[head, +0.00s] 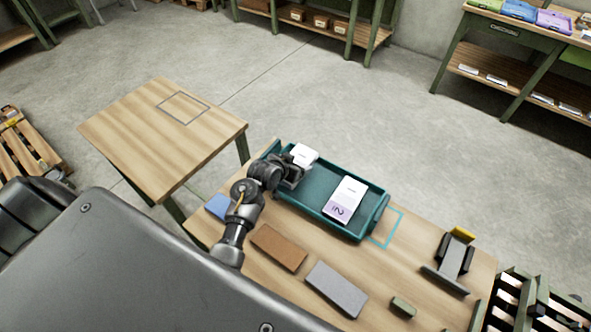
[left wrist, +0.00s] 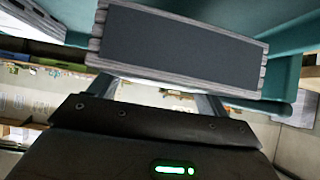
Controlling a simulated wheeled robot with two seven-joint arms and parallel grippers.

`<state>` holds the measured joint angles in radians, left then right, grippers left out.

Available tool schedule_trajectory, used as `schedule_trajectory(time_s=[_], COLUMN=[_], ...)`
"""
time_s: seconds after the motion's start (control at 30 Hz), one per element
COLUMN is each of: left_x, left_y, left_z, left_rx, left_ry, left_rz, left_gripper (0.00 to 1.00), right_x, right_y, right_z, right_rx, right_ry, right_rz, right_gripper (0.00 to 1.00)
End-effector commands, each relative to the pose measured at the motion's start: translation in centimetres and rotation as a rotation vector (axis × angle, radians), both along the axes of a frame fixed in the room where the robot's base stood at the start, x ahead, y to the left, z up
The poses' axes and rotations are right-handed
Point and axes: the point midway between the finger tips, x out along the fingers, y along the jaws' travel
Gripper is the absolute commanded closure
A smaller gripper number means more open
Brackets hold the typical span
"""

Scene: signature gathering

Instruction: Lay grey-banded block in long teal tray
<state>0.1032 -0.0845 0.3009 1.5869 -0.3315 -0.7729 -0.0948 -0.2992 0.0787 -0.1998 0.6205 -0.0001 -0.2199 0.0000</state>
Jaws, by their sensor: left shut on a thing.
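The long teal tray (head: 315,212) stands on the near table in the head view. A white block with a purple band (head: 345,198) lies inside it, towards its right end. My left gripper (head: 294,168) is at the tray's left end, shut on a block whose white top (head: 304,153) shows past the fingers. In the left wrist view this held block (left wrist: 180,45) shows a dark grey face between the fingers, with teal tray walls (left wrist: 285,30) behind it. I cannot tell whether it touches the tray. My right gripper is not in view.
A dark stand (head: 455,262) is at the right. A second table (head: 160,135) at the left bears only a grey outline.

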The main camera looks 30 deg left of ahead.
Motion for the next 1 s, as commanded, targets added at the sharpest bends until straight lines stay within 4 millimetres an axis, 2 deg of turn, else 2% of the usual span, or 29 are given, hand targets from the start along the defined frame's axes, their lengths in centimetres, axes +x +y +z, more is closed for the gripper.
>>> schedule_trajectory(time_s=[0.1, 0.3, 0.73, 0.77, 0.9, 1.0], left_x=[0.6, 0.4, 0.4, 0.4, 0.4, 0.4], left_y=[-0.4, -0.2, -0.2, -0.2, -0.2, -0.2], left_z=[-0.8, -3.2, -4.0, -4.0, -4.0, -4.0], left_rx=[-0.001, 0.000, 0.001, 0.001, 0.000, 0.000], left_ry=[0.001, 0.002, 0.000, 0.002, 0.001, 0.001], left_rz=[-0.001, 0.001, 0.001, 0.001, 0.001, 0.001], left_gripper=[0.68, 0.68, 0.68, 0.20, 0.02, 0.01], right_x=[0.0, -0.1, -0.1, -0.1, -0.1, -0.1], right_y=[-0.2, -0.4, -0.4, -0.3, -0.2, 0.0], right_z=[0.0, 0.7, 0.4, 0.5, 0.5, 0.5], right_rx=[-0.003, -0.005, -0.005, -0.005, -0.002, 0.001], right_ry=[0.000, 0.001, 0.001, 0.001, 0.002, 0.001], right_rz=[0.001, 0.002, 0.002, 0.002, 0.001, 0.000], right_gripper=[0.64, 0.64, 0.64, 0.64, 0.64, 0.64])
